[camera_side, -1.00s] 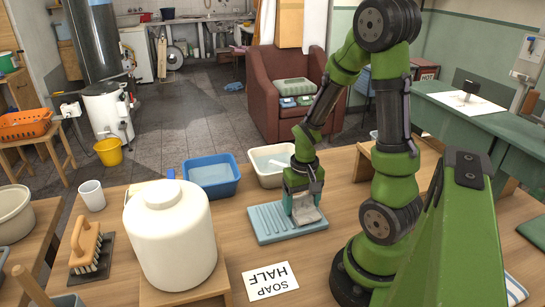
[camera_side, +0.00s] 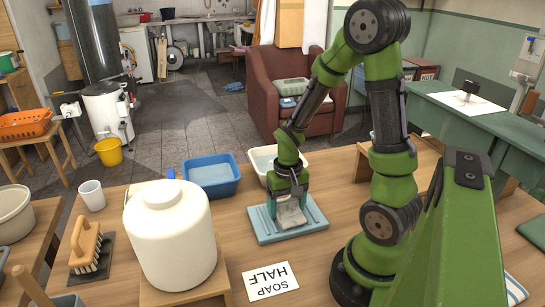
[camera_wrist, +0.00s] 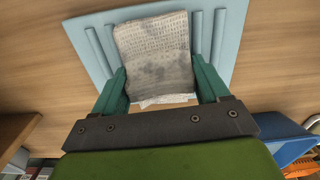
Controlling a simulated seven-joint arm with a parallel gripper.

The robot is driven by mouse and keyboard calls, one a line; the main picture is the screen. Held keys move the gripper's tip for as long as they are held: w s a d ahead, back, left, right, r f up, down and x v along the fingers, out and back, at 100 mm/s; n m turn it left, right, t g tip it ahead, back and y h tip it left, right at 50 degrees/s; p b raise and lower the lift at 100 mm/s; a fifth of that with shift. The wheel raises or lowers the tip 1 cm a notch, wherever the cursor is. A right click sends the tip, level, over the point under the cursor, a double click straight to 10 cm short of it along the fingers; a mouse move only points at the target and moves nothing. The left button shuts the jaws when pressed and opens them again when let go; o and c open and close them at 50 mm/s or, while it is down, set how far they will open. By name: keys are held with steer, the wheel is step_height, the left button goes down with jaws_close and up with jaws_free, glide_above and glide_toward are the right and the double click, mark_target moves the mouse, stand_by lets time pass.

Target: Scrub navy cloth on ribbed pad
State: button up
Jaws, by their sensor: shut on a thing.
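The ribbed pad (camera_side: 262,228) is a pale blue board with raised ribs, lying flat on the wooden table. In the wrist view its ribs (camera_wrist: 95,48) show on both sides of the cloth. My gripper (camera_side: 290,204) points down over the middle of the pad and is shut on a folded cloth (camera_side: 290,216). The cloth looks pale grey with darker smudges (camera_wrist: 155,55), not navy. It sits between both teal fingers and seems to rest on the ribs; its underside is hidden. No navy cloth is clear to me.
A blue basin (camera_side: 210,178) and a white basin (camera_side: 262,160) with water stand behind the pad. A large white jar (camera_side: 170,235) stands at left, with a brush (camera_side: 88,248) beyond it. A "SOAP HALF" card (camera_side: 270,282) lies in front. Bare table surrounds the pad's front.

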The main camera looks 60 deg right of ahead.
mark_target(310, 208)
steer(key=shift+w+a, duration=0.65)
steer(key=shift+a, duration=0.05)
steer(key=w+a, duration=0.3)
steer(key=shift+w+a, duration=0.3)
steer(key=s+d, duration=1)
steer(key=shift+d, duration=0.1)
steer(key=w+a, duration=1)
steer(key=s+d, duration=0.9)
steer(key=shift+s+d, duration=0.3)
steer(key=shift+s, duration=0.1)
steer(key=shift+w+a, duration=2.45)
steer(key=shift+w, duration=0.05)
step_height(310, 208, up, 3)
steer(key=shift+f, duration=0.15)
steer(key=shift+s+r, duration=0.1)
steer(key=shift+r, duration=2.65)
